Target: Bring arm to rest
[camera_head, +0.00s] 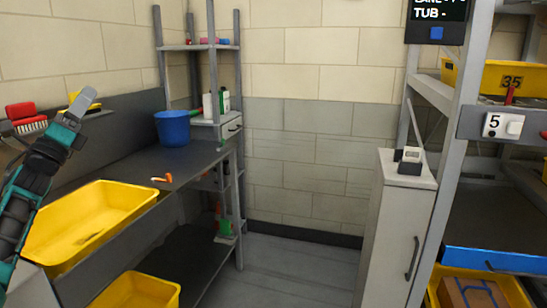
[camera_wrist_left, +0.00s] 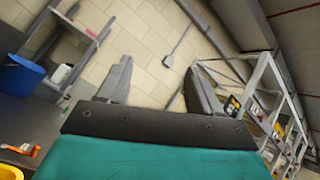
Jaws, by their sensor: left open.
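My left gripper (camera_head: 80,105) is raised at the left of the head view, above the counter and the near yellow tub. In the left wrist view its two grey fingers (camera_wrist_left: 158,85) stand apart with nothing between them, and the wall shows behind. The left arm comes in from the left edge, bent upward. My right gripper is not in either view.
A yellow tub (camera_head: 120,192) sits at the counter's near end (camera_head: 185,160). A blue bucket (camera_head: 173,128) and an orange-handled item (camera_head: 162,179) are farther along. A red brush (camera_head: 27,118) is beside my arm. A grey cabinet (camera_head: 393,230) and shelving stand right. The floor between (camera_head: 295,270) is clear.

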